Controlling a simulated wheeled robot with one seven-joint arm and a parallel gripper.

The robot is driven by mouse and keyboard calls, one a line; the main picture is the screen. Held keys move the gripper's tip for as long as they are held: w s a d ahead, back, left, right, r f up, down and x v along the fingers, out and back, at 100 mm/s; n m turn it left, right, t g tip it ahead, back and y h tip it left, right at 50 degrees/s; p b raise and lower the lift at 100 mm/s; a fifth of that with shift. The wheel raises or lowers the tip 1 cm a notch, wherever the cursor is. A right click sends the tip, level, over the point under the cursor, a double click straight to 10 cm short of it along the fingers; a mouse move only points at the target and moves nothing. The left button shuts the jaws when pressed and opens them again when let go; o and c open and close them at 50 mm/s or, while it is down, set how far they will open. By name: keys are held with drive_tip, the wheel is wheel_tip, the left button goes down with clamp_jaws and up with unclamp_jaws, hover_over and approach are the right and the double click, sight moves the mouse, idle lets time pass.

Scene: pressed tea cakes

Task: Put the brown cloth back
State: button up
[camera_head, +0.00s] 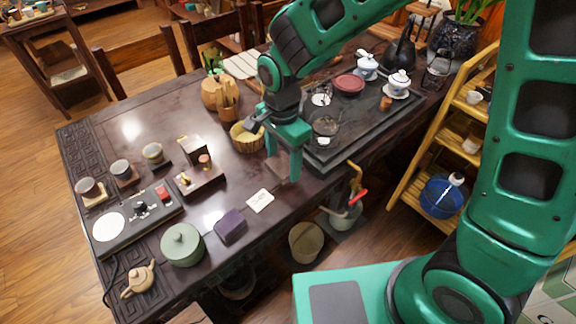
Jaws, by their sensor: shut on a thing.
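My gripper (283,165) points down over the front half of the dark tea table (130,190), left of the black tea tray. It is shut on a small reddish-brown piece, which looks like the brown cloth (281,167). Most of the cloth is hidden by the green fingers. I cannot tell whether the cloth touches the table top.
The black tea tray (385,127) with white lidded cups stands to the right. A woven basket (246,138) is close on the left. A white card (260,201), a purple box (230,227) and a green round pot (182,244) lie toward the front edge.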

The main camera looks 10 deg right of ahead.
sight(284, 167)
drive_tip(key=shift+w+d+f, duration=0.15)
drive_tip(key=shift+w+f, duration=0.25)
drive_tip(key=shift+w, duration=0.2)
drive_tip(key=shift+w+d+f, duration=0.15)
drive_tip(key=shift+w+f, duration=0.2)
drive_tip(key=shift+w, duration=0.25)
drive_tip(key=shift+f, duration=2)
drive_tip(key=o, duration=1)
drive_tip(key=shift+f, duration=0.1)
wheel_tip(284, 167, up, 12)
drive_tip(key=shift+r, duration=0.1)
